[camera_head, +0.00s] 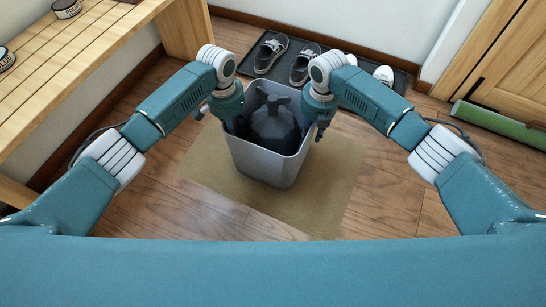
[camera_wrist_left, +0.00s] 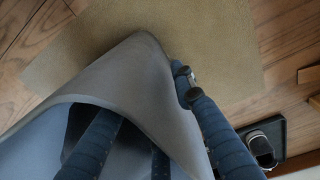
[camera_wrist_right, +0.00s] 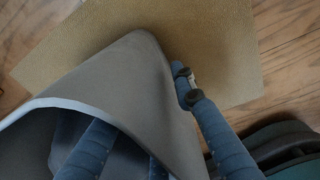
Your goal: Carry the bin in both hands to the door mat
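The grey bin (camera_head: 265,166) is upright over the tan door mat (camera_head: 320,205), inside the mat's outline; I cannot tell whether its base touches. A dark lumpy thing like a tied bag (camera_head: 273,125) is in it. My left gripper (camera_head: 228,118) is at the bin's left rim and my right gripper (camera_head: 318,118) at its right rim. In the left wrist view, the fingers (camera_wrist_left: 150,115) straddle the bin's wall (camera_wrist_left: 135,75), shut on it. The right wrist view shows the same, fingers (camera_wrist_right: 145,115) astride the wall (camera_wrist_right: 130,75). The inner fingertips are partly hidden.
A dark shoe tray (camera_head: 335,68) with several shoes lies behind the bin by the wall. A wooden bench (camera_head: 85,50) with tins is at the left. A green roll (camera_head: 500,122) lies before a wooden cabinet (camera_head: 515,65) at the right. Bare wooden floor (camera_head: 395,195) surrounds the mat.

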